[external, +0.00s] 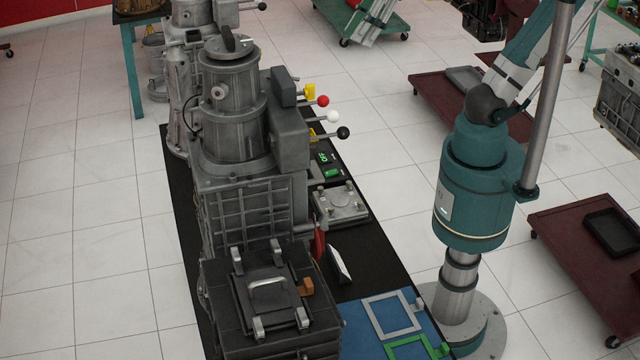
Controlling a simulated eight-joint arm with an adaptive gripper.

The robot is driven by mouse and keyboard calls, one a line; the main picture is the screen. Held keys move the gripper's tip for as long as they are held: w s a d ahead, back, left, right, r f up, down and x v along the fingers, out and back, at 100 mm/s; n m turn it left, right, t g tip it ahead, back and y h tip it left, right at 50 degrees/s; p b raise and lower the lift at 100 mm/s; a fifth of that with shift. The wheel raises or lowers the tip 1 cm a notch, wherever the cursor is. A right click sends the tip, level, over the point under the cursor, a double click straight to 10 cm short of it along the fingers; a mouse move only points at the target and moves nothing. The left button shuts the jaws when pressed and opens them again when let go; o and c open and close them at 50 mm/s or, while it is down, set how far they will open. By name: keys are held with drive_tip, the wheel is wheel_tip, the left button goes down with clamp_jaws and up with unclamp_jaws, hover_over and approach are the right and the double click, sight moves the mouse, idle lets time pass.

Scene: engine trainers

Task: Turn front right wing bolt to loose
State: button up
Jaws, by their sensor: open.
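My gripper is out of the picture; the arm leaves through the top edge at the right. A square dark hatch (268,305) with a pale handle (268,287) lies on top of the black box at the front of the machine. Light metal fittings sit near its corners, one (303,318) at the lower right. A smaller grey plate (340,205) with knob-like bolts near its corners lies on the black bench top to the right of the machine. I cannot tell which fitting is the front right wing bolt, nor whether any is tight or loose.
The tall grey machine (232,110) stands on the black bench (375,262). Levers with red (323,101), white (333,117) and black (344,133) knobs stick out to its right. Blue panels with grey and green frames (396,312) lie at the front. Maroon carts (570,250) stand at the right.

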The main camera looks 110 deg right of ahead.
drive_tip(key=w+a+r+g+p, duration=0.1)
drive_tip(key=w+a+r, duration=0.4)
drive_tip(key=w, duration=0.4)
drive_tip(key=g+p, duration=0.3)
drive_tip(key=g, duration=0.2)
hover_over(275, 244)
wheel_tip(275, 244, down, 7)
wheel_tip(275, 244, down, 18)
drive_tip(key=shift+f, duration=0.3)
drive_tip(key=shift+f+p, duration=0.35)
drive_tip(key=shift+f, duration=3.5)
drive_tip(key=shift+c, duration=0.5)
